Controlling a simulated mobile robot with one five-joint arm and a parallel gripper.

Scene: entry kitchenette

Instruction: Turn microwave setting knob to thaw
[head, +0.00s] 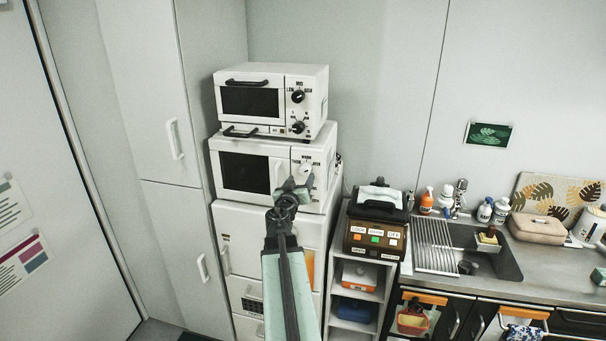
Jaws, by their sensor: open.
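The white microwave (243,172) stands on a white fridge, below a smaller white oven. Its setting knob (306,169) is pale, on the panel right of the dark door window, with small dark labels around it that are too small to read surely. I cannot tell which label the knob points to. My gripper (297,185) is open, in front of the lower part of the microwave's panel, just below and left of the knob in the picture. It hides part of the panel. I cannot tell whether it touches the knob.
The upper oven (249,102) has two black knobs and dark handles. A tall cabinet (158,130) stands left. A black and brown appliance (376,228) on a shelf rack stands right of the fridge (240,225). Beyond is a sink counter (550,262) with bottles.

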